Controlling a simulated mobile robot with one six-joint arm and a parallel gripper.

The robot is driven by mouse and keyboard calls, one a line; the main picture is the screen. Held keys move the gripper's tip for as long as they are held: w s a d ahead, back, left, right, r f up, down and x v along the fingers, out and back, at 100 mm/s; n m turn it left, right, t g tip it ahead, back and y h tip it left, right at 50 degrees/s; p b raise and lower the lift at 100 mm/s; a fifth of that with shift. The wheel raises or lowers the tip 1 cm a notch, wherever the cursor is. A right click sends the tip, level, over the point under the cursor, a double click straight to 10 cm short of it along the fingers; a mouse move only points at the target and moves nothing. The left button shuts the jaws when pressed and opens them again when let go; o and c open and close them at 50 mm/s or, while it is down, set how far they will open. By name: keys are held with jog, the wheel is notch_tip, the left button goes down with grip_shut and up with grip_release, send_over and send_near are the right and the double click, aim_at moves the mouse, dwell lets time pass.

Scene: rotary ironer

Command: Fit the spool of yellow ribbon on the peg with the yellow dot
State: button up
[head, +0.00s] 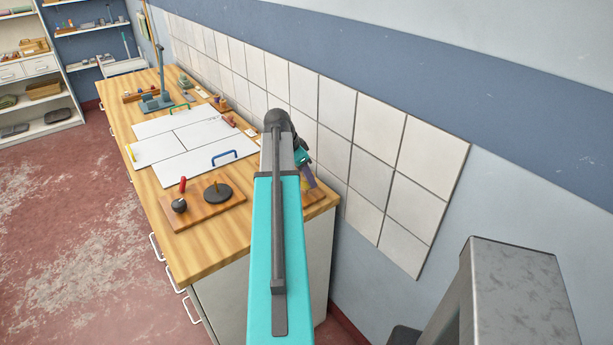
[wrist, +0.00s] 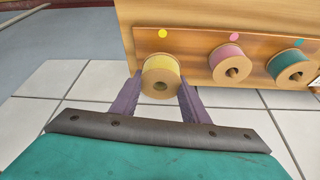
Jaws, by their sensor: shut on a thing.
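The spool of yellow ribbon (wrist: 161,69) is between the two purple fingers of my gripper (wrist: 160,90) in the wrist view. My gripper is shut on it, a finger on each side. The spool's round hole faces the camera. The yellow dot (wrist: 162,33) is on the wooden board (wrist: 196,42), just above the spool in the picture. The peg under that dot is hidden by the spool, and I cannot tell whether the spool is around it or in front of it.
A pink spool (wrist: 228,58) and a teal spool (wrist: 288,63) sit to the right, under pink and teal dots. The tiled wall (head: 372,144) is close beside my gripper. The wooden worktop (head: 240,238) holds white panels (head: 190,140) and a board with a red-handled tool (head: 181,195).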

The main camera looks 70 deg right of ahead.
jog(key=shift+f+b, duration=0.55)
jog(key=shift+f, duration=0.45)
dwell(0.3)
jog(key=o, duration=1.2)
jog(key=shift+o, duration=0.4)
jog(key=o, duration=0.5)
jog(key=shift+r, duration=0.1)
jog(key=shift+r+p, duration=2.4)
jog(key=shift+r, duration=2.15)
jog(key=shift+w+f, duration=0.1)
